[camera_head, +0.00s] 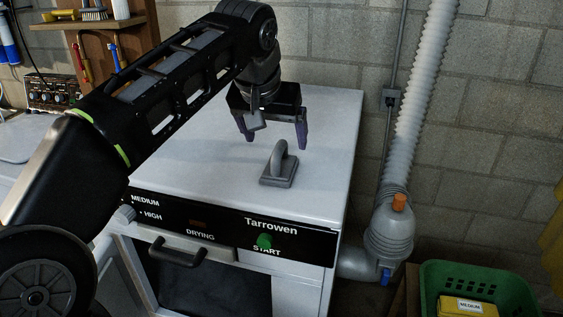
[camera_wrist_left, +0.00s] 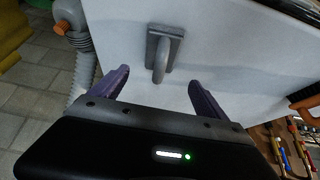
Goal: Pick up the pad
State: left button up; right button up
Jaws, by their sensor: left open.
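The pad (camera_head: 276,180) is a grey rectangular block with a raised loop handle. It lies on the white top of the appliance (camera_head: 200,185), close to its front edge. My left gripper (camera_head: 277,138) is open and empty, above and slightly behind the pad, with its purple fingers pointing down. In the left wrist view the pad (camera_wrist_left: 174,38) lies beyond the gap between the two open fingertips (camera_wrist_left: 158,80), with its handle towards the gripper. The fingers do not touch the pad. My right gripper is in neither view.
The front panel (camera_head: 230,226) carries a green START button (camera_head: 264,241). A white corrugated hose (camera_head: 415,110) rises at the right from a grey canister (camera_head: 390,232). A green basket (camera_head: 470,275) holds a yellow box (camera_head: 462,305). The top around the pad is clear.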

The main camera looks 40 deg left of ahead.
aim_at(281, 161)
pick_arm(q)
jog(key=shift+x, duration=1.45)
jog(key=shift+p+x, duration=0.65)
jog(key=shift+x, duration=1.95)
jog(key=c, duration=1.5)
jog(key=shift+r, duration=0.2)
